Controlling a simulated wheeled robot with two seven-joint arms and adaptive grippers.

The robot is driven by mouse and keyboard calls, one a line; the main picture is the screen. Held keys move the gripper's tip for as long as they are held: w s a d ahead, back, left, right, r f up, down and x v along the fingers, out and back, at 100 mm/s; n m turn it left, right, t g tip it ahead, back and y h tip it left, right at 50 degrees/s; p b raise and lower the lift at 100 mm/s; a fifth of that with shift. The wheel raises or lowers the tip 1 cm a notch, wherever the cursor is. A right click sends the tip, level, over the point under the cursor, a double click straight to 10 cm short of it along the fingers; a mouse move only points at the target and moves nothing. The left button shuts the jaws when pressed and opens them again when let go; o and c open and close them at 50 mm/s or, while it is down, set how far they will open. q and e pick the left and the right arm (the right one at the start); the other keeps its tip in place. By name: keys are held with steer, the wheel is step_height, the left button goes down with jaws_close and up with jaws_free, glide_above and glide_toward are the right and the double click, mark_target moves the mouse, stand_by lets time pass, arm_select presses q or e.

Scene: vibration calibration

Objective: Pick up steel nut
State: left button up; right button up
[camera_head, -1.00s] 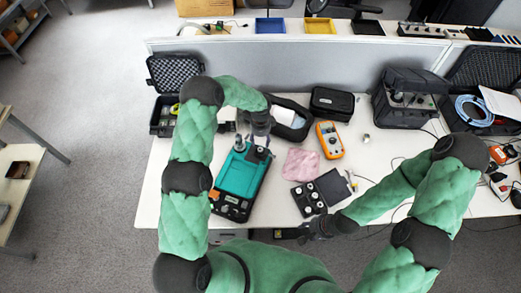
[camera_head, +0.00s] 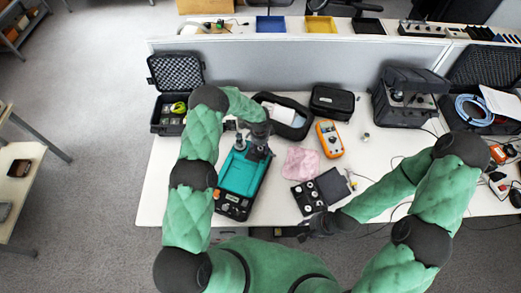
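I cannot pick out the steel nut with certainty. A small grey metallic piece (camera_head: 366,137) stands on the table right of the orange meter and may be it. My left gripper (camera_head: 257,152) points down over the upper right part of the teal and black device (camera_head: 238,175). Its fingers are small and dark, and I cannot tell whether they are open or hold anything. My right gripper (camera_head: 308,230) is low at the table's front edge, below a black tray with pale round pieces (camera_head: 308,197). Its finger state is unclear.
An orange multimeter (camera_head: 330,139), a pink cloth (camera_head: 300,162) and an open black pouch (camera_head: 287,118) lie around the middle of the white table (camera_head: 152,198). An open foam-lined case (camera_head: 176,70) stands at the back left. A dark instrument (camera_head: 406,98) and cables are at the right.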

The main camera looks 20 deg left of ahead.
arm_select(q)
jaws_close()
steer(key=shift+r, duration=0.2)
